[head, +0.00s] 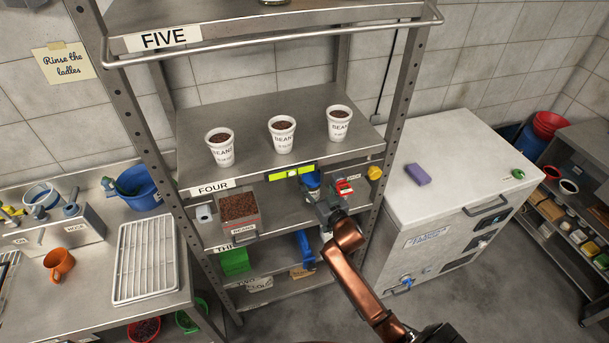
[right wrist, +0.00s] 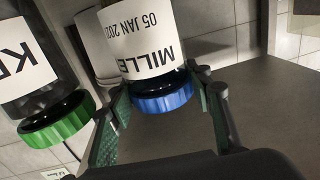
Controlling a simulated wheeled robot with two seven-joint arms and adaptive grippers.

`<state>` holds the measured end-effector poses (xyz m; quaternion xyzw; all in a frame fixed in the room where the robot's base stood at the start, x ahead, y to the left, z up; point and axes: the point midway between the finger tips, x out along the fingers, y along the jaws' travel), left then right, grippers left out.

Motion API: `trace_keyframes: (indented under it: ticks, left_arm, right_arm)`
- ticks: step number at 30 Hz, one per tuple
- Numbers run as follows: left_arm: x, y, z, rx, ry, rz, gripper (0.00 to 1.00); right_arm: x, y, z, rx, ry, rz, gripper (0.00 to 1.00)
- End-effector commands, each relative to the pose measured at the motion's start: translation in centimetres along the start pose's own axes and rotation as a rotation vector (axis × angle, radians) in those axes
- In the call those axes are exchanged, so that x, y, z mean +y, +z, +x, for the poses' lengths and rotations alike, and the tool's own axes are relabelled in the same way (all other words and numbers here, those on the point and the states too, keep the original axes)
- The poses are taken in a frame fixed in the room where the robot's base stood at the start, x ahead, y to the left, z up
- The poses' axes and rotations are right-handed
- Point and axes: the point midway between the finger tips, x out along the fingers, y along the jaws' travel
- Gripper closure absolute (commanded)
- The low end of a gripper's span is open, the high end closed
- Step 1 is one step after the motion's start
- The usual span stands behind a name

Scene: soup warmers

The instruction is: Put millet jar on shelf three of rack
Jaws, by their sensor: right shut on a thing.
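The millet jar (right wrist: 160,75) has a blue lid and a white label reading "MILLE…" and a date; it appears upside down in the right wrist view. My right gripper (right wrist: 163,108) is shut on it, with fingers on both sides near the lid. In the head view the blue-topped jar (head: 312,179) is at shelf three's level, under shelf four, with my right gripper (head: 322,204) just in front. Shelf three (head: 285,217) is partly hidden by my arm. I cannot tell whether the jar touches the shelf. My left gripper is not in view.
A bin of beans (head: 239,212) stands left on shelf three. A red-topped item (head: 343,189) is close right of my gripper. A green-lidded jar (right wrist: 55,122) is beside the millet jar in the wrist view. Shelf four (head: 255,130) with bean cups is overhead.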

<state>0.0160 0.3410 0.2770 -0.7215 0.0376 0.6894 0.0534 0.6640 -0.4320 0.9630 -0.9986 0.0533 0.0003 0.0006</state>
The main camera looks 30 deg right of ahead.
Motion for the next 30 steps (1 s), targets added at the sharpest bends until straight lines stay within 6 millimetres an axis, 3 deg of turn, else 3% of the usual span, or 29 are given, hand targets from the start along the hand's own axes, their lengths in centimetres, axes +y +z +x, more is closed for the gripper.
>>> trace_keyframes:
  ticks: [8,13,16,28,29,30]
  left_arm:
    - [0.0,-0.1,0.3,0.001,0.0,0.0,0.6]
    - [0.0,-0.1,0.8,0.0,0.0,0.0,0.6]
    - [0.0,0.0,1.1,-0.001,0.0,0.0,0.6]
    - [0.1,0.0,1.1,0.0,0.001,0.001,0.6]
    - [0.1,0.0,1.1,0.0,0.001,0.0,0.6]
    - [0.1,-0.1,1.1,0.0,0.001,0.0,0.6]
  right_arm:
    - [-0.1,-0.1,2.7,0.002,-0.001,-0.001,0.89]
    - [0.0,-0.1,5.5,0.003,-0.001,-0.002,0.89]
    - [0.0,1.4,5.3,-0.002,0.001,0.0,0.89]
    - [-0.1,1.7,5.2,0.001,-0.001,0.0,0.89]
    - [0.0,1.8,5.2,0.0,0.0,-0.001,0.52]
    - [0.0,1.8,5.2,0.0,0.0,-0.001,0.5]
